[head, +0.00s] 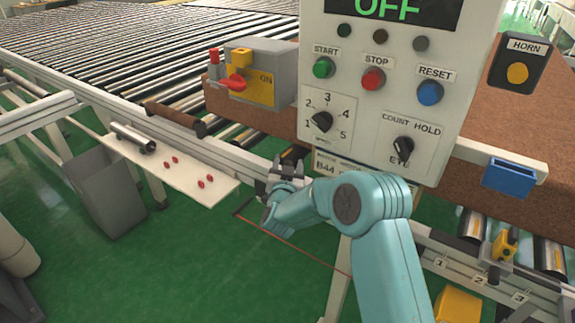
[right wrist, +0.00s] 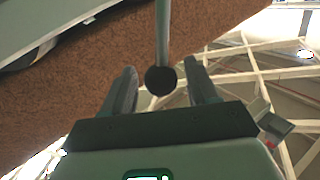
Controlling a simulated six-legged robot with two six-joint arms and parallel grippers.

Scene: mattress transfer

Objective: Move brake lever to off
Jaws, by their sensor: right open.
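In the right wrist view a thin greenish lever with a round black knob (right wrist: 160,80) stands between the two fingers of my right gripper (right wrist: 160,68). The fingers are apart, one on each side of the knob, with gaps showing. In the head view my right gripper (head: 289,166) is below the control panel's lower left corner, by the conveyor's front rail. I cannot make out the lever there; the gripper or panel may hide it. No brake label is readable. My left gripper is not in view.
The control panel (head: 455,60) reads OFF and hangs close above my right arm. A brown mattress (head: 500,190) lies behind the panel. A white shelf (head: 200,165) with a metal cylinder juts out at left.

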